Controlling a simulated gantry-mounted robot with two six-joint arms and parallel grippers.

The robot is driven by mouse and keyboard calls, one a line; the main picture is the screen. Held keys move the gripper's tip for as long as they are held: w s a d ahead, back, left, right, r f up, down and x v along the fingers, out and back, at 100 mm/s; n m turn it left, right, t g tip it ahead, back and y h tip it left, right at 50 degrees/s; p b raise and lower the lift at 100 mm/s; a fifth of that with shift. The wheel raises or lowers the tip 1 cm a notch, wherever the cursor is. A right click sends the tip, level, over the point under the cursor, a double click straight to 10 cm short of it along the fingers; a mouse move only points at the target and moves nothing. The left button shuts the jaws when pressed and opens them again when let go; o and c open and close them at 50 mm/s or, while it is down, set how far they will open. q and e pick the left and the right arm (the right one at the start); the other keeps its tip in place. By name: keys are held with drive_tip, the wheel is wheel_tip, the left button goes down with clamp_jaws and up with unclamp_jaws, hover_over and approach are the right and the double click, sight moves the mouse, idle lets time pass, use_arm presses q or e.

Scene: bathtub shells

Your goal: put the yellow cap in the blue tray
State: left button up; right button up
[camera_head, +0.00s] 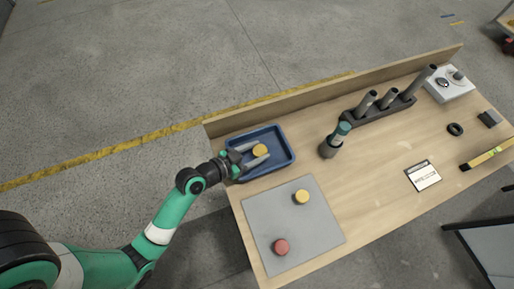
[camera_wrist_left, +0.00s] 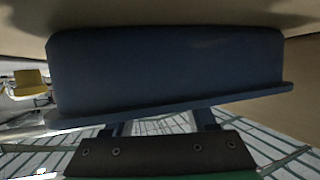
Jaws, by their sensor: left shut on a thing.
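A yellow cap (camera_head: 260,150) sits between the fingers of my left gripper (camera_head: 263,151), which is shut on it. The cap is over or inside the blue tray (camera_head: 290,146) at the table's left end; I cannot tell whether it touches the tray floor. In the left wrist view, the blue tray's outer wall (camera_wrist_left: 165,65) fills the middle, with my left gripper's fingers (camera_wrist_left: 165,122) passing behind its rim. The cap is hidden there. My right gripper is not in view.
A grey mat (camera_head: 318,231) holds another yellow disc (camera_head: 302,197) and a red disc (camera_head: 281,246). A green-topped grey cylinder (camera_head: 331,145) and a dark rack (camera_head: 386,107) with grey tubes stand right of the tray. A raised board (camera_head: 330,90) edges the table's back.

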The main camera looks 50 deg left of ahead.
use_arm(q)
drive_tip(key=shift+f, duration=0.15)
drive_tip(key=o, duration=1.4)
drive_tip(key=shift+c, duration=0.2)
drive_tip(key=shift+r, duration=0.25)
drive_tip(key=shift+s+r, duration=0.15)
drive_tip(key=shift+s, duration=0.2)
drive_tip(key=p+v, duration=0.2)
drive_tip(key=v, duration=0.8)
drive_tip(key=shift+s, duration=0.25)
drive_tip(key=shift+s+r, duration=0.2)
drive_tip(key=shift+s, duration=0.15)
